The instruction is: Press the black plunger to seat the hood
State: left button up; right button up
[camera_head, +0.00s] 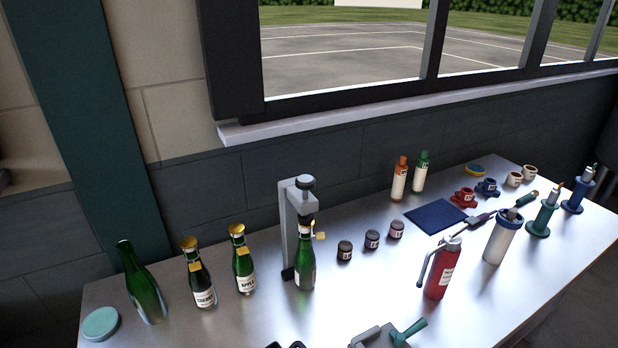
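Below the stand's arm, a green bottle (305,268) stands upright. Neither of my grippers can be made out in the head view, and nothing is touching the plunger.
A plain green bottle (143,283) and two gold-topped bottles (201,280) (243,264) stand left of the press. Small dark jars (372,240) stand to its right. A red canister (440,268) and a green-handled tool (408,332) are nearer. A dark shape (285,345) is cut off below.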

pick_arm(q)
jog(key=shift+s+a, duration=0.3)
jog(key=shift+s, duration=0.05)
